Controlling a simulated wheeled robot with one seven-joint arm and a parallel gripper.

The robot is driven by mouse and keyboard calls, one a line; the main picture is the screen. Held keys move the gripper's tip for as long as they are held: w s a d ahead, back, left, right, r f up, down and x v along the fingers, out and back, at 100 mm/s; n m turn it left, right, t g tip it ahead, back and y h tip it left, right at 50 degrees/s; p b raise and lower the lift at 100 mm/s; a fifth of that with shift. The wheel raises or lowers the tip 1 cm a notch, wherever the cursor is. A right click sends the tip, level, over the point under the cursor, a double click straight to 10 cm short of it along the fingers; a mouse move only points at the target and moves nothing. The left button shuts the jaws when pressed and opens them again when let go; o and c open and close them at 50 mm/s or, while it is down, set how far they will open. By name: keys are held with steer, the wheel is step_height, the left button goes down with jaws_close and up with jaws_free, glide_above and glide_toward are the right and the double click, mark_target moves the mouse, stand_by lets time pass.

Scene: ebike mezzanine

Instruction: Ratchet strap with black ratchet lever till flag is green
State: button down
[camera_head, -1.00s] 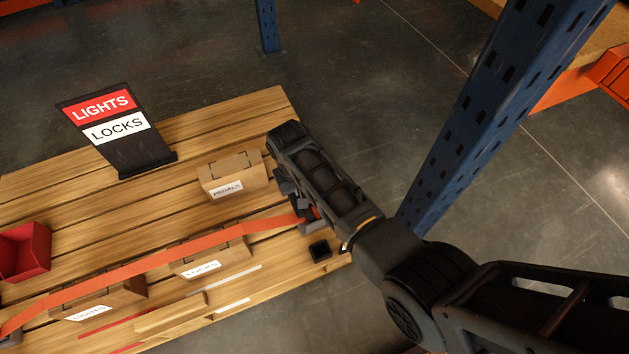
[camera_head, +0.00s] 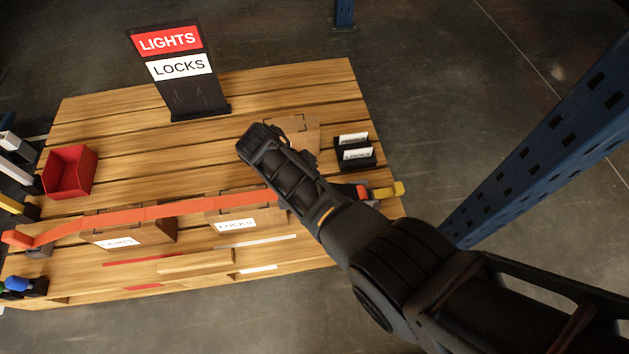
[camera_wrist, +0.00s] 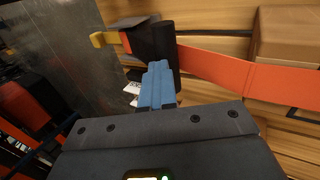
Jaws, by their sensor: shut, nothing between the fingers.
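The orange strap (camera_head: 160,210) runs across the pallet over two boxes; it also shows in the wrist view (camera_wrist: 225,70). At its right end is the black ratchet lever (camera_wrist: 155,42), standing up dark beside the strap. A yellow-tipped piece (camera_head: 388,190) sticks out beyond it, and also shows in the wrist view (camera_wrist: 98,40). My gripper (camera_wrist: 158,68) is shut and empty, its blue fingers in front of the lever in the picture; I cannot tell if they touch it. In the head view my arm hides the gripper and lever. I see no green flag.
Boxes labelled LIGHTS (camera_head: 140,233) and LOCKS (camera_head: 250,213) sit under the strap. A black holder with cards (camera_head: 355,155), a sign (camera_head: 182,80) and a red bin (camera_head: 70,172) stand on the pallet (camera_head: 280,85). A blue rack post (camera_head: 540,150) rises at right.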

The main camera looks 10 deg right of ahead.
steer(key=shift+s+a+f, duration=0.1)
steer(key=shift+a+f, duration=0.05)
steer(key=shift+f, duration=0.2)
steer(key=shift+r, duration=0.1)
